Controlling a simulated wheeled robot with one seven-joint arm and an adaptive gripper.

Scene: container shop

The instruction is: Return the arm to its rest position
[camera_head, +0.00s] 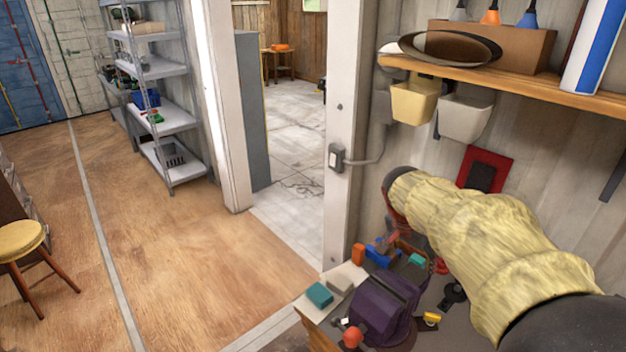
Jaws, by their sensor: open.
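My arm, in a wrinkled yellow sleeve (480,225), reaches from the lower right corner toward the middle of the picture, over the workbench (318,318). Its far end bends down near the wall, with a dark and reddish part (392,212) showing at the bend. My gripper is not distinguishable; the arm and the clutter below the bend hide that area. I see nothing held.
A wooden shelf (540,84) with hanging bins (412,102) is above the arm. A white post (342,130) stands left. The wooden floor (190,270) is open.

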